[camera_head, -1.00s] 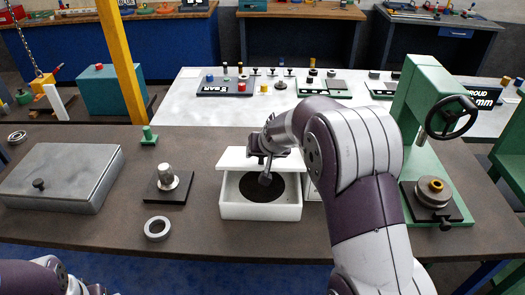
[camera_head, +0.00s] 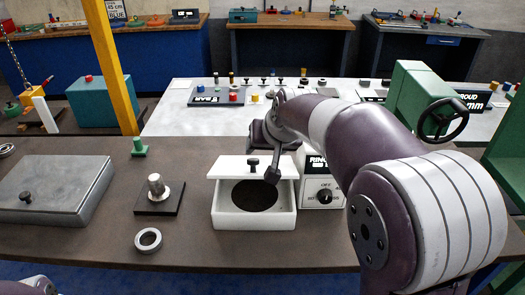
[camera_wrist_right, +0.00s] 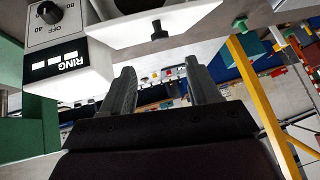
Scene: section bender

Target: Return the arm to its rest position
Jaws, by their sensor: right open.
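My right arm (camera_head: 365,140) reaches in from the right of the head view. Its gripper (camera_head: 274,168) is above the back of a white box (camera_head: 254,222), close to the lid's black knob in the picture. In the right wrist view the gripper (camera_wrist_right: 162,84) has two fingers spread apart with nothing between them. The white lid (camera_head: 228,167) with its black knob (camera_head: 252,163) lies across the back of the box. It also shows beyond the fingers in the wrist view (camera_wrist_right: 185,22). My left gripper is out of view.
A ring heater unit (camera_head: 323,190) with a dial stands right of the box. A green bender (camera_head: 405,95) with a handwheel is behind my arm. A metal ring (camera_head: 148,240), post on a plate (camera_head: 157,192) and grey case (camera_head: 55,185) lie left. The front left tabletop is clear.

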